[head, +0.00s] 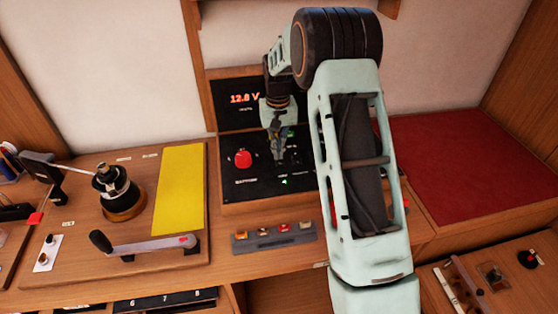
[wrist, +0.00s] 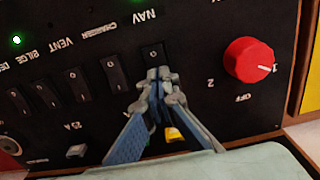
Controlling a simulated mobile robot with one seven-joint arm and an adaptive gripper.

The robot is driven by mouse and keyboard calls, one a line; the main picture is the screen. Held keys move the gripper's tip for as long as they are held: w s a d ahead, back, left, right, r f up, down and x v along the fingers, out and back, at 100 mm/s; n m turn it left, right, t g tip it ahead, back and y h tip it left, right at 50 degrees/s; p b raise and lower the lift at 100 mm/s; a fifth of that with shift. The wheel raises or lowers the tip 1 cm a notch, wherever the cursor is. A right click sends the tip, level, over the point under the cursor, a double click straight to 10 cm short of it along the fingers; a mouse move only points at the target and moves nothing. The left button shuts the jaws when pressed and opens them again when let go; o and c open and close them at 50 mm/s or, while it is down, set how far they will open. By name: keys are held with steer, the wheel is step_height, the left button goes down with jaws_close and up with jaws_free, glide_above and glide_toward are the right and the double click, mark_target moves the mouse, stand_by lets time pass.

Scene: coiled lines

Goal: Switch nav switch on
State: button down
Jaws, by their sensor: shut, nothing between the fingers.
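The nav switch (wrist: 153,53) is a black rocker under the label NAV in the wrist view. My gripper (wrist: 161,75) is shut and empty, with its fingertips at the lower part of this rocker. The fingertips cover its lower end, and I cannot tell whether they touch it. No lit lamp shows beside the NAV label. In the head view my gripper (head: 277,158) is in front of the black switch panel (head: 228,190), and my arm hides the panel's right part.
A red battery knob (wrist: 249,61) is right of the nav switch in the wrist view. Other rockers, such as the charger switch (wrist: 114,73), stand to its left. In the head view, a 12.8 V display (head: 244,98) is above, and a small fuse strip (head: 273,236) lies in front.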

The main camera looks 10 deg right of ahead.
steer(key=shift+r+p, duration=2.15)
steer(key=shift+r, duration=1.4)
